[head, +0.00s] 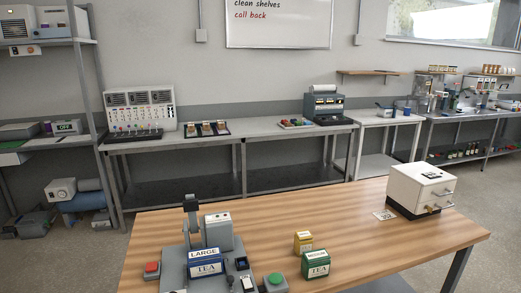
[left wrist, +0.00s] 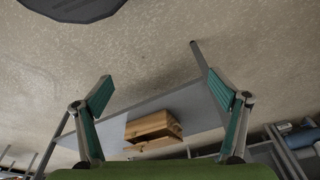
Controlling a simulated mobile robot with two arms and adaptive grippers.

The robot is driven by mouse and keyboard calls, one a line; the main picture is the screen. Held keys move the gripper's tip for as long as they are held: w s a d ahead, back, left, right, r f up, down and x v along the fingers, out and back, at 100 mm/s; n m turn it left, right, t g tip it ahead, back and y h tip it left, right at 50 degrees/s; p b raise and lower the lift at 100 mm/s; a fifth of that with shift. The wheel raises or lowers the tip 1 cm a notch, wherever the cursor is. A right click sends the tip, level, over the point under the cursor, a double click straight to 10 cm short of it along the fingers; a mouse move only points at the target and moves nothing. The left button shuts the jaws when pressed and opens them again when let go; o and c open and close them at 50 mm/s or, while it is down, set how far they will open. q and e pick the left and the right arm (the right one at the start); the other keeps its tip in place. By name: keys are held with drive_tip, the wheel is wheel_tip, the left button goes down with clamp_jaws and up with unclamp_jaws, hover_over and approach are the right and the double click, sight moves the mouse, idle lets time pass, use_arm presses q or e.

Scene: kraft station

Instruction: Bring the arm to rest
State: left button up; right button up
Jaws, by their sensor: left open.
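My left gripper (left wrist: 160,80) shows in the left wrist view, its two green-padded fingers spread wide apart. It is open, with nothing between the fingertips. Past the fingers the view shows speckled floor, a grey surface (left wrist: 185,105) and a tan box-like thing (left wrist: 152,127), all apart from the gripper. Neither of my arms nor grippers shows in the head view. My right gripper is in neither view.
In the head view a wooden table (head: 365,220) stands in front. It bears a grey device (head: 218,232), a blue LARGE TEA box (head: 206,262), a green tea box (head: 315,264), a yellow box (head: 303,241) and a white cabinet (head: 421,187). The table's middle is clear.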

use_arm(q)
drive_tip(key=s+a+f+g, duration=0.1)
drive_tip(key=s+a+f, duration=0.2)
drive_tip(key=s+f, duration=1.5)
wheel_tip(320, 180, down, 2)
drive_tip(key=shift+s+a+f+g, duration=0.15)
drive_tip(key=shift+s+f+g, duration=0.05)
drive_tip(key=shift+s+g, duration=0.15)
